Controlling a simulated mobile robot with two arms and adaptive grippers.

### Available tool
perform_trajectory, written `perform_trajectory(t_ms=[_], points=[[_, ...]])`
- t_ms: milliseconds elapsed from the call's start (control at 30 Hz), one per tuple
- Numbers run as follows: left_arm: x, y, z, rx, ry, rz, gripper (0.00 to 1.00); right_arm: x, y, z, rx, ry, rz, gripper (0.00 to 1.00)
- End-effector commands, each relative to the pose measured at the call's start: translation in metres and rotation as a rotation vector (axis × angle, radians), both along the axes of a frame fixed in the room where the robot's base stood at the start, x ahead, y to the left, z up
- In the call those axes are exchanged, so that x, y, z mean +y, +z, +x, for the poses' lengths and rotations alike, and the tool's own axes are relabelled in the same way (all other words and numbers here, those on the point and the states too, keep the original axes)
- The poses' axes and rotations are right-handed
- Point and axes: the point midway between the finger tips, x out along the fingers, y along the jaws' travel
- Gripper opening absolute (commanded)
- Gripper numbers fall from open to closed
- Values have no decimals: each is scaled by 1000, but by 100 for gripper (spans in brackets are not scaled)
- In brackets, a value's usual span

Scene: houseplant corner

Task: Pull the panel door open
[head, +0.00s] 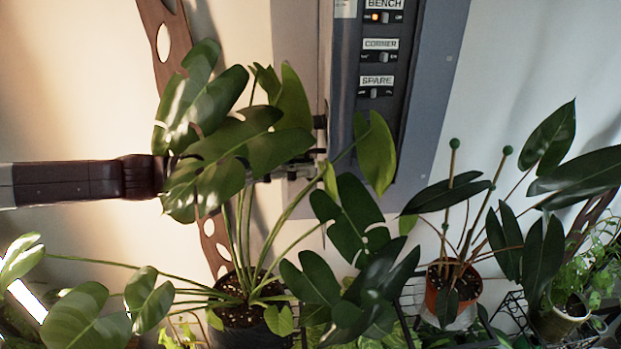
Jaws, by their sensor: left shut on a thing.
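The grey panel (422,110) hangs on the wall at the top centre, tilted in the picture. Its dark inside face shows switches labelled BENCH, CORNER and SPARE, so it is not covered. The panel door (325,60) shows as a narrow strip, nearly edge-on, along the panel's left side and stands open. My left arm comes in from the left, and large plant leaves hide much of its front end. My left gripper (316,153) shows in small parts between leaves by the door's lower edge. It is shut on the door's handle, though the leaves mostly hide the grip. My right gripper is not in view.
A large split-leaf plant (240,135) in a dark pot (240,315) stands in front of my left arm and the panel's lower left. A terracotta-potted plant (445,285) with green-tipped stakes and other plants stand at the right. Bare wall (80,90) is at upper left.

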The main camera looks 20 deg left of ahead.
Motion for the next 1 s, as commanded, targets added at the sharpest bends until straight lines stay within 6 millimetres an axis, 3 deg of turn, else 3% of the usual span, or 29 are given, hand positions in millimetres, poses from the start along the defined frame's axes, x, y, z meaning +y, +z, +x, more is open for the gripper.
perform_trajectory(t_ms=[33, 300, 600, 1000], points=[[11, 2, 7, -9, -3, -4, 0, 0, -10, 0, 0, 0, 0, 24], [33, 3, 4, -3, -135, -6, 0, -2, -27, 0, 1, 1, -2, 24], [50, 8, 4, -9, -135, -6, 0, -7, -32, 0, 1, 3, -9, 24], [57, 9, 5, -12, -136, -5, 0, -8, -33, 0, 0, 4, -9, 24]])
